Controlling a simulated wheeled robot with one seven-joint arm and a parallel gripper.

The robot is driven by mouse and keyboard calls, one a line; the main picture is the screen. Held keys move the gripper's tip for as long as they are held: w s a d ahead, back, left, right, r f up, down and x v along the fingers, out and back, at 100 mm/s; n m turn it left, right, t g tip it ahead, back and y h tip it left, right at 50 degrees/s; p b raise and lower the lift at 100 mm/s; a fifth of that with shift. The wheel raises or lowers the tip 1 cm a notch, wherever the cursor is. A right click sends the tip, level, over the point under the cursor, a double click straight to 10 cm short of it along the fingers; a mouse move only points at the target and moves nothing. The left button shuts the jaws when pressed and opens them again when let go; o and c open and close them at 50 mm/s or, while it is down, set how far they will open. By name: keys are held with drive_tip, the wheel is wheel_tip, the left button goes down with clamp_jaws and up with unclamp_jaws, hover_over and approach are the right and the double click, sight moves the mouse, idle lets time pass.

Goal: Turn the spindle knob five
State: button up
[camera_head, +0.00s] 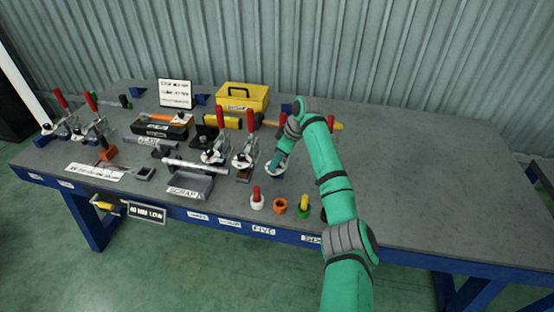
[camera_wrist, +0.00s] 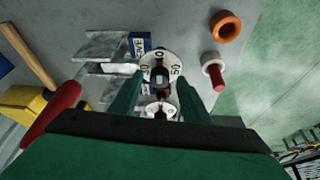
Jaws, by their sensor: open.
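A round white dial (camera_wrist: 173,59) with black numbers, among them 0 and 50, sits around a dark spindle in the wrist view. I cannot read which knob number this is. My gripper (camera_wrist: 160,82) is open, with one green finger on each side of the spindle area; I cannot tell whether they touch it. A second, smaller white numbered disc (camera_wrist: 160,109) lies nearer the palm between the fingers. In the head view my gripper (camera_head: 277,165) is low over the bench at the right end of a row of red-handled clamps, and my arm hides part of that spot.
Neighbouring clamps (camera_head: 243,160) with red handles stand close on the left. A red-topped white peg (camera_head: 257,201), an orange ring (camera_head: 280,206) and a green-yellow piece (camera_head: 303,204) stand at the front edge. A yellow toolbox (camera_head: 242,97) is behind. The bench's right side is clear.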

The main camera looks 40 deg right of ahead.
drive_tip(key=c, duration=1)
drive_tip(key=shift+c, duration=0.2)
